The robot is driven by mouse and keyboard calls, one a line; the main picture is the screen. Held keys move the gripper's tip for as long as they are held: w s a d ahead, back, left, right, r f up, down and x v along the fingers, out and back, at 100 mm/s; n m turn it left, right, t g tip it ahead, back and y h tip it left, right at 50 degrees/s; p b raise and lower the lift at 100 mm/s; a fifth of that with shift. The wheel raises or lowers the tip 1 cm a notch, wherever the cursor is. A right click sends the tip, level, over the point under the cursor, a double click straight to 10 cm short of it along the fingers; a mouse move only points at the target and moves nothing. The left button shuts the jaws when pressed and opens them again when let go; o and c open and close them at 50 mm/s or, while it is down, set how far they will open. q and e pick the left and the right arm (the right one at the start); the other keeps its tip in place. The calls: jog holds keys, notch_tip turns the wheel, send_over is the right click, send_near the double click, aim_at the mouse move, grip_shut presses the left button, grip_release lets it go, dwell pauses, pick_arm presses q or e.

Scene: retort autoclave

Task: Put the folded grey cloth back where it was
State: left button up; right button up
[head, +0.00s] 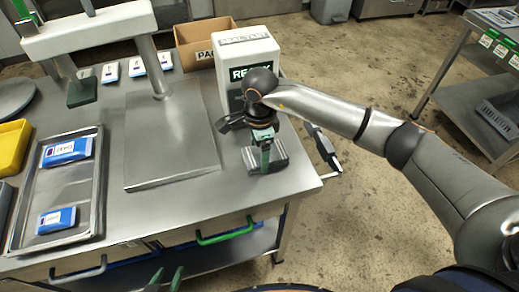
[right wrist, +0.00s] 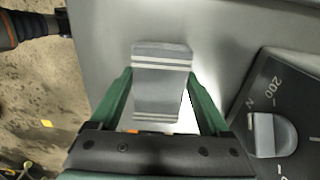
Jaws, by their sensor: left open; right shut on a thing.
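The folded grey cloth (head: 279,160) with pale stripes is at the right end of the steel table, in front of the white box-shaped device. My right gripper (head: 265,143) points down and is shut on it. In the right wrist view the cloth (right wrist: 162,85) sits between the two green fingers of the right gripper (right wrist: 163,92). Whether the cloth touches the tabletop is hard to tell. My left gripper (head: 164,279) shows only its green fingertips at the bottom edge of the head view; it is open and empty, in front of the table.
The white device (head: 246,58) stands close behind my right gripper; its dark dial panel (right wrist: 270,95) shows in the wrist view. A steel press plate (head: 170,150), a tray (head: 58,240) with blue pouches and a cardboard box (head: 192,50) are further left. Drawer handles (head: 226,237) jut from the front.

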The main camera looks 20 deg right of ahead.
aim_at(259, 154)
jog(key=shift+f, duration=0.1)
jog(key=shift+f+b, duration=0.15)
jog(key=shift+b, duration=0.15)
jog(key=o, duration=1)
jog(key=shift+w+r, duration=0.1)
jog(key=shift+r, duration=0.4)
notch_tip(259, 154, up, 12)
jog(key=shift+f+b, duration=0.25)
jog(key=shift+b, duration=0.25)
